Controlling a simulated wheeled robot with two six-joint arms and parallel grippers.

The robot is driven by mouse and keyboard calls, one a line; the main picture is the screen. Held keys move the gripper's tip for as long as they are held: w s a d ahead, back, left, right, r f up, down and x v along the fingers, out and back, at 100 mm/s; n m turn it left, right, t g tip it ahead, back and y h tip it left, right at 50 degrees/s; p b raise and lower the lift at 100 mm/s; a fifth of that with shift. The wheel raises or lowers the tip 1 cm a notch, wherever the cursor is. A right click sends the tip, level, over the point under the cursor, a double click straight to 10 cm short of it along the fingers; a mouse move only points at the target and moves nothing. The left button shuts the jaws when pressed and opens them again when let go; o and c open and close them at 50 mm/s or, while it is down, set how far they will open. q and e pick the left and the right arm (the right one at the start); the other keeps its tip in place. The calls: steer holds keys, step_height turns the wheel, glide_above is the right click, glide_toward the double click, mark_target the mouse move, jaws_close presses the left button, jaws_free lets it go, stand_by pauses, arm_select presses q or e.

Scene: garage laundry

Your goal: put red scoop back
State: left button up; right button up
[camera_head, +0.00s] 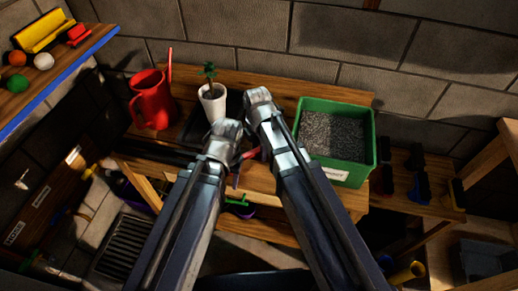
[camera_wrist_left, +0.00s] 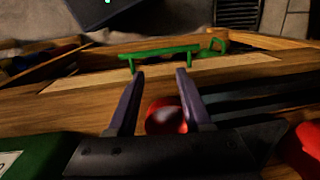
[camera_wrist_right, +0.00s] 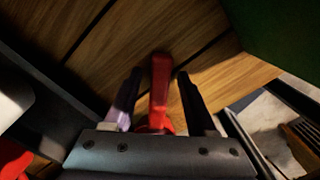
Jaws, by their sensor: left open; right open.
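A red scoop lies low at the bench between my two arms, and only a small part of it (camera_head: 251,153) shows in the head view. In the right wrist view its red handle (camera_wrist_right: 160,85) runs between the open fingers of my right gripper (camera_wrist_right: 158,75), which are apart from each other on either side. In the left wrist view a round red part (camera_wrist_left: 165,117), perhaps of the scoop, shows between the open fingers of my left gripper (camera_wrist_left: 160,74). My arms hide most of the scoop in the head view. I cannot tell whether any finger touches it.
A green bin (camera_head: 367,150) of grey granules stands right of my arms. A red watering can (camera_head: 153,103) and a white plant pot (camera_head: 213,104) stand left. A green-handled thing (camera_head: 240,203) sits at the bench's front. Bare wood (camera_head: 300,84) shows behind.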

step_height(320, 180, up, 12)
steer(key=p, duration=1.2)
steer(key=shift+a, duration=0.15)
